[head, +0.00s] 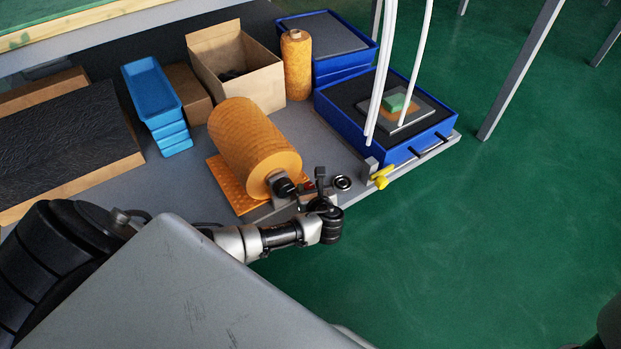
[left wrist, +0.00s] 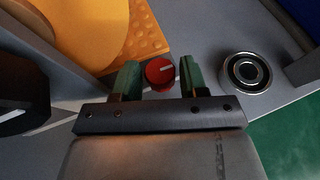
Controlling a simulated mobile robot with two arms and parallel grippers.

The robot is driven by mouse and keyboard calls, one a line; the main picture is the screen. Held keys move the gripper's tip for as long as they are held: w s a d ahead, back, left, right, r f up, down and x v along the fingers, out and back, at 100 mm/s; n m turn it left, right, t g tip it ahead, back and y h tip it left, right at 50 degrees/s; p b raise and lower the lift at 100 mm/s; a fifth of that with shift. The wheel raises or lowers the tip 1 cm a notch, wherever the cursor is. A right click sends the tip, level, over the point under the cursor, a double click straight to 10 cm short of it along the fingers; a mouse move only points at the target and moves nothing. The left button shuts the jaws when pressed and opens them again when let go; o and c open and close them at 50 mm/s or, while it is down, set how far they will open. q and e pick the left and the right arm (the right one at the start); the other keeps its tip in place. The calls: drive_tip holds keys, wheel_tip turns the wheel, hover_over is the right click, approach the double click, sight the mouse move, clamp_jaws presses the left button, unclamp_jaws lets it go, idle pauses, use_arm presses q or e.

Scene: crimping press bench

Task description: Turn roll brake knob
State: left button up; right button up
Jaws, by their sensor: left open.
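The red round knob (left wrist: 160,72) with a white line on its face shows in the left wrist view, between the two green-padded fingertips of my left gripper (left wrist: 160,76). The fingers are open, one on each side of it; I cannot tell whether either touches it. In the head view my left gripper (head: 318,188) is at the bench's front edge, by the near end of the large orange roll (head: 248,140). The knob is not clearly visible there. The roll lies on an orange perforated plate (head: 222,178). My right gripper is not in view.
A round metal ring (head: 342,183) sits just right of the gripper, also in the left wrist view (left wrist: 246,73). A yellow handle (head: 382,177), blue tray (head: 400,153) and white hanging cords (head: 380,75) stand further right. A cardboard box (head: 262,88) is behind the roll.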

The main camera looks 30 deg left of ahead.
use_arm(q)
drive_tip(key=c, duration=0.6)
drive_tip(key=shift+c, duration=0.2)
